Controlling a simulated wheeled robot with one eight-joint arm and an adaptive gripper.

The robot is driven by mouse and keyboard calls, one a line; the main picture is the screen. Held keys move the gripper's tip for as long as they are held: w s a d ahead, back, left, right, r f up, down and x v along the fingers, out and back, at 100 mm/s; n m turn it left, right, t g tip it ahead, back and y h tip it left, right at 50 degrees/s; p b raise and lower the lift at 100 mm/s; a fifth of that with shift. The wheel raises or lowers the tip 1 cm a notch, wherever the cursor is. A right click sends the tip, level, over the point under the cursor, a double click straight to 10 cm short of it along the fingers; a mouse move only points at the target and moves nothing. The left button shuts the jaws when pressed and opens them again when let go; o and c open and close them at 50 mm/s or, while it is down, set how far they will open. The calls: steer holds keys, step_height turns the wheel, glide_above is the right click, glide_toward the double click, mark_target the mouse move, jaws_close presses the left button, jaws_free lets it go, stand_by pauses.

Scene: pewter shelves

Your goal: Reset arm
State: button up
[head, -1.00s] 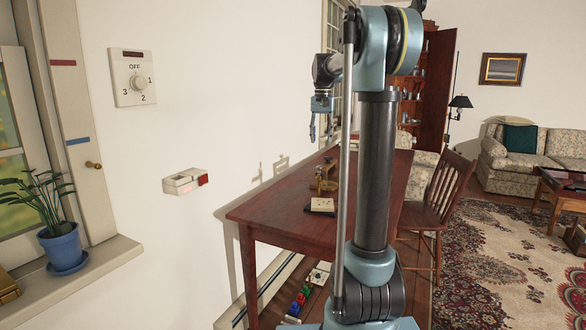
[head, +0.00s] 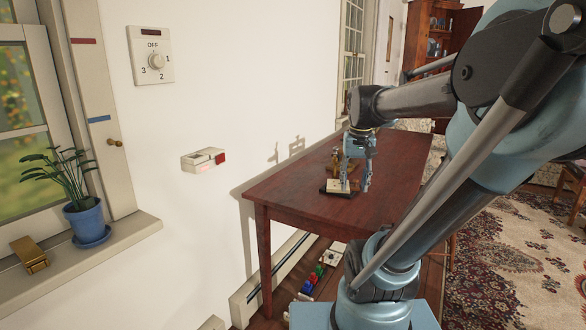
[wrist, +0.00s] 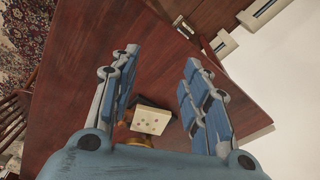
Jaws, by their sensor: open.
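My gripper (head: 357,172) hangs over the wooden table (head: 290,205) in the head view, pointing down. In the wrist view my gripper (wrist: 160,85) has its two blue fingers spread wide with nothing between their tips. A small pale block on a dark base (head: 338,187) lies on the table beside the fingers in the head view. It also shows between the finger bases in the wrist view (wrist: 152,119). A brass-coloured item (head: 337,160) stands just behind the block, partly hidden by my gripper.
A wall dial (head: 152,58) and a small wall box with a red end (head: 203,160) are on the left wall. A potted plant (head: 84,215) and a brass piece (head: 30,256) sit on the sill. Small coloured items (head: 313,278) lie below the table. A patterned rug (head: 500,240) covers the right floor.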

steer(key=s+f+n, duration=0.1)
steer(key=s+f, duration=1)
steer(key=f, duration=0.3)
steer(key=shift+s+t, duration=0.25)
steer(key=shift+t, duration=0.05)
steer(key=shift+d, duration=0.1)
